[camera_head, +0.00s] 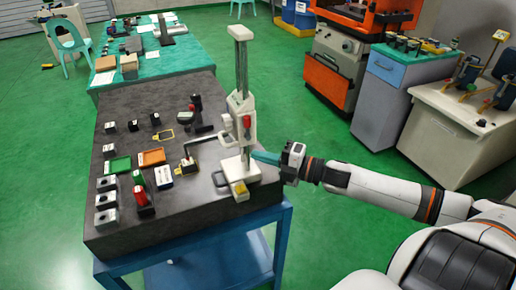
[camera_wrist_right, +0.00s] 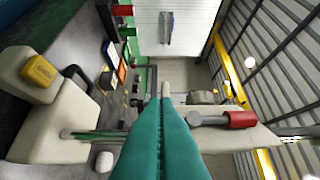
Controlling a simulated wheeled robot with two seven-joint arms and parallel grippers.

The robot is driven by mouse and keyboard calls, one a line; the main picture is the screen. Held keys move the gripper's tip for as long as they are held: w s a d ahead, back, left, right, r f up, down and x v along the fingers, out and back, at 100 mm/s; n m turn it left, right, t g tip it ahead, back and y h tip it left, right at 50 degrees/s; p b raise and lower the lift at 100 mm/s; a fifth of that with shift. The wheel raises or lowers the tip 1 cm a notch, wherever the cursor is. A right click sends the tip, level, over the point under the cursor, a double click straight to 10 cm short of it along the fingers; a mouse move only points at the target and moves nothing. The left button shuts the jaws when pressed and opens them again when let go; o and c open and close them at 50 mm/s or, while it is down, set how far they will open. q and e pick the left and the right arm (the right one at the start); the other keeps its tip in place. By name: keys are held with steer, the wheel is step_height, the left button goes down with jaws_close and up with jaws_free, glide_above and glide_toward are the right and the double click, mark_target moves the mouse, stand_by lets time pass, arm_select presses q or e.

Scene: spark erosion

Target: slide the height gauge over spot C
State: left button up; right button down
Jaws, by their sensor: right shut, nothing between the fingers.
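The height gauge (camera_head: 242,110) is a tall pale instrument with a column, a slider with a red part, and a long arm reaching left. It stands upright near the right edge of the dark surface plate (camera_head: 195,225). Its pale base (camera_wrist_right: 55,130) with a yellow label shows sideways in the right wrist view. My right gripper (camera_head: 258,156) has its teal fingers shut and empty, close beside the gauge's lower column and base. In the right wrist view the fingers (camera_wrist_right: 166,105) cover part of the gauge; contact is unclear. I cannot make out spot C. My left gripper is out of view.
On the plate's left and middle lie an orange tray (camera_head: 152,157), a green tray (camera_head: 117,165), a white labelled card (camera_head: 163,177) and several small blocks. A red-topped item (camera_head: 140,196) stands near the front. A teal table (camera_head: 190,60) is behind.

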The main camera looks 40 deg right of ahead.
mark_target(244, 145)
steer(key=shift+w+d, duration=0.2)
steer(key=shift+w, duration=0.55)
steer(key=shift+w+d, duration=0.15)
steer(key=shift+w, duration=0.55)
